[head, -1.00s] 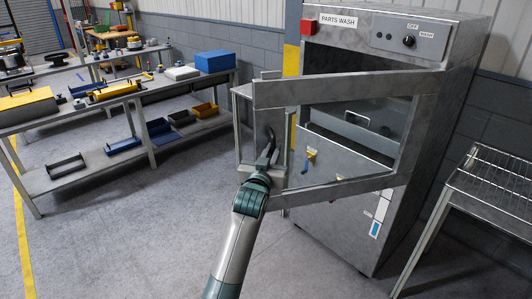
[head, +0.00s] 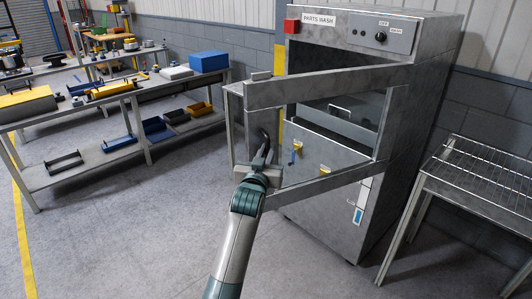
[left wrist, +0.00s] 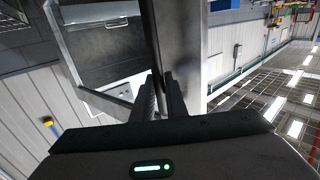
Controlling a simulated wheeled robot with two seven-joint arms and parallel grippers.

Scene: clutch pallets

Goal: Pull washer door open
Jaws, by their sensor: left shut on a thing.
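The parts washer (head: 325,222) is a grey metal cabinet on the right in the head view, labelled "PARTS WASH". Its framed window door (head: 310,90) is hinged on the right and stands ajar, its free end swung out toward me. The opening behind it partly shows. My left gripper (head: 262,162) is shut on the dark curved door handle (head: 265,140) at the door's free end. In the left wrist view, my left fingers (left wrist: 160,98) are close together beside the grey door frame (left wrist: 178,45); the grasp is partly hidden. My right gripper is not in view.
A wire-topped rack (head: 480,175) stands right of the washer. A workbench (head: 110,100) with bins, a blue box (head: 209,61) and tools stands at the left. The grey floor (head: 140,235) between bench and washer is clear.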

